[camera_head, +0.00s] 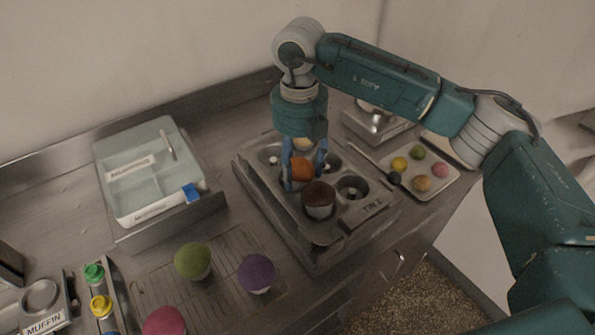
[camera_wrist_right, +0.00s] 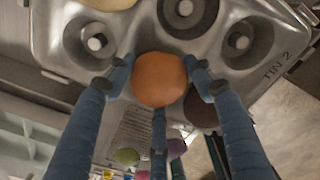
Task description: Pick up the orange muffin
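The orange muffin (camera_head: 301,169) is at the muffin tin (camera_head: 262,188), behind and left of a dark brown muffin (camera_head: 319,196). My right gripper (camera_head: 305,178) points down with its blue fingers around the orange muffin. In the right wrist view the orange muffin (camera_wrist_right: 160,80) sits between the fingertips (camera_wrist_right: 159,75), which appear to touch it on both sides. A third finger is behind it. Its base is hidden, so I cannot tell whether it is clear of its cup. My left gripper is not in view.
A pale muffin (camera_head: 302,143) and empty cups are in the tin. Green (camera_head: 191,260) and purple (camera_head: 257,272) muffins stand on a wire rack. A lidded clear box (camera_head: 150,170) is at left. A palette of coloured balls (camera_head: 432,188) lies at right.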

